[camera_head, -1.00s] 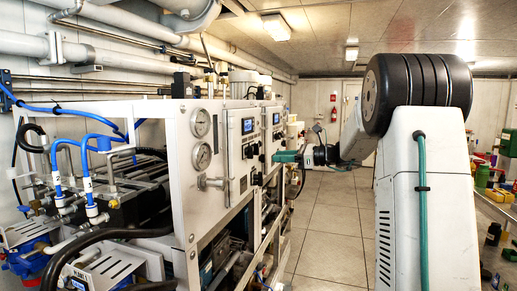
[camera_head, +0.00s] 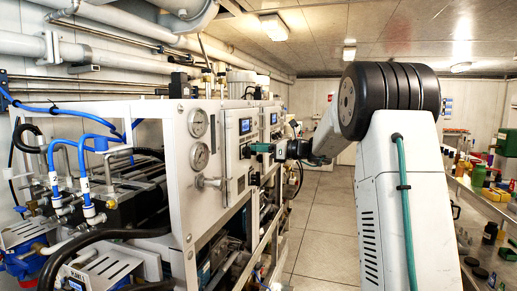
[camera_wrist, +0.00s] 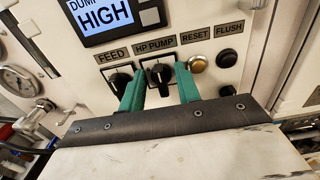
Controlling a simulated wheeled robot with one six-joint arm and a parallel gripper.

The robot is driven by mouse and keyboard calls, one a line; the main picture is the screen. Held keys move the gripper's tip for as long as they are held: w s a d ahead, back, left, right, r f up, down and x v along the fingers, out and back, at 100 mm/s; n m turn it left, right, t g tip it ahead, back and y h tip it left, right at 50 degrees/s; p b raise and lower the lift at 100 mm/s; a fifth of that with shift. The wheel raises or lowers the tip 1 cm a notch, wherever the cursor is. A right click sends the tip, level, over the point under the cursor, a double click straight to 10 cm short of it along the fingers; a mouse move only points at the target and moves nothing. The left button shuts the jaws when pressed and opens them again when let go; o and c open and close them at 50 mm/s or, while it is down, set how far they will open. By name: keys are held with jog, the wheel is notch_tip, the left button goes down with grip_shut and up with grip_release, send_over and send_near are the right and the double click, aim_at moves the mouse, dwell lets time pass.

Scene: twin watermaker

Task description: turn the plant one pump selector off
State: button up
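The plant one control panel, on the near white cabinet in the head view, carries a lit display (camera_head: 246,126). In the wrist view the display (camera_wrist: 98,14) reads "HIGH" on its lower line. Below it are a black FEED selector (camera_wrist: 119,79) and a black HP PUMP selector (camera_wrist: 160,72). My gripper (camera_wrist: 160,88) is open, its green fingers on either side of the HP PUMP selector. I cannot tell whether they touch it. In the head view my gripper (camera_head: 260,147) is at the panel.
A RESET button (camera_wrist: 197,63) and a black FLUSH button (camera_wrist: 227,57) sit right of the selectors. Gauges (camera_head: 199,123) and a valve handle (camera_head: 209,183) are on the cabinet's near face. The tiled aisle (camera_head: 322,225) is clear; shelves (camera_head: 480,195) hold bottles at right.

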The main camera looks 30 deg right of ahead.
jog(key=shift+a, duration=0.1)
jog(key=c, duration=0.7)
jog(key=shift+n, duration=0.4)
jog(key=n, duration=1.1)
jog(key=shift+s+a+f, duration=0.15)
jog(key=shift+f, duration=0.05)
jog(key=o, duration=0.7)
